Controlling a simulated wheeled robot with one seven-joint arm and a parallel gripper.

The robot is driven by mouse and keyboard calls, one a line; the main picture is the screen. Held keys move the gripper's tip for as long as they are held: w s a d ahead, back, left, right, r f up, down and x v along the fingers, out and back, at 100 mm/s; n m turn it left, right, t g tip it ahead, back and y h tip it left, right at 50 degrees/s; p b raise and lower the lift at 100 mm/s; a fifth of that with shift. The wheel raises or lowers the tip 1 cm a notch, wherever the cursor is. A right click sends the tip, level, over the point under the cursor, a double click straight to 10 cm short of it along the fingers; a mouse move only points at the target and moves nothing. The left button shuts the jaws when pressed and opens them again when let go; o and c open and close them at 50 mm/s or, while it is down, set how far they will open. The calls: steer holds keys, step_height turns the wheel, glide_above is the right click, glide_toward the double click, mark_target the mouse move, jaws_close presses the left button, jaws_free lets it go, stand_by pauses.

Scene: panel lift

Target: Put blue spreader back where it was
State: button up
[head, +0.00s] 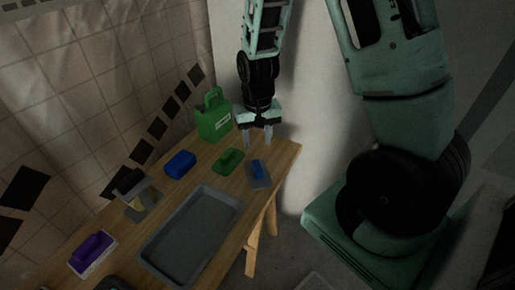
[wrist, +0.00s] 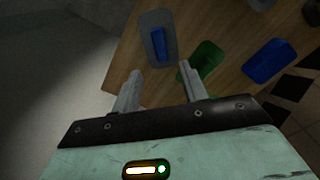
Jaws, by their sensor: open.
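The blue spreader, a grey plate with a blue handle (head: 257,170), lies on the wooden table near its right edge in the head view. It also shows in the wrist view (wrist: 158,40), lying flat beyond my fingertips. My gripper (head: 257,143) points down above the far right end of the table. In the wrist view my gripper (wrist: 158,78) is open, with nothing between its two fingers. The spreader is apart from the fingers.
A green float (head: 228,161) and a blue block-like item (head: 180,164) lie left of the spreader. A green container (head: 214,118) stands at the back. A grey tray (head: 150,262), a purple-handled tool (head: 91,254) and a yellowish-grey tool (head: 140,205) are nearer. A wall bounds the left.

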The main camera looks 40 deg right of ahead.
steer(key=s+a+r+n+y, duration=0.1)
steer(key=s+a+r+n, duration=0.25)
steer(key=a, duration=0.45)
steer(key=s+a+r+n, duration=0.3)
steer(key=a+r, duration=0.2)
steer(key=a, duration=0.3)
steer(key=s+a+r+n, duration=0.5)
steer(key=s+a+n, duration=0.1)
steer(key=s, duration=0.5)
steer(key=shift+a, duration=0.25)
steer(key=shift+s, duration=0.1)
step_height(320, 180, up, 3)
steer(key=p, duration=0.3)
steer(key=shift+r, duration=0.1)
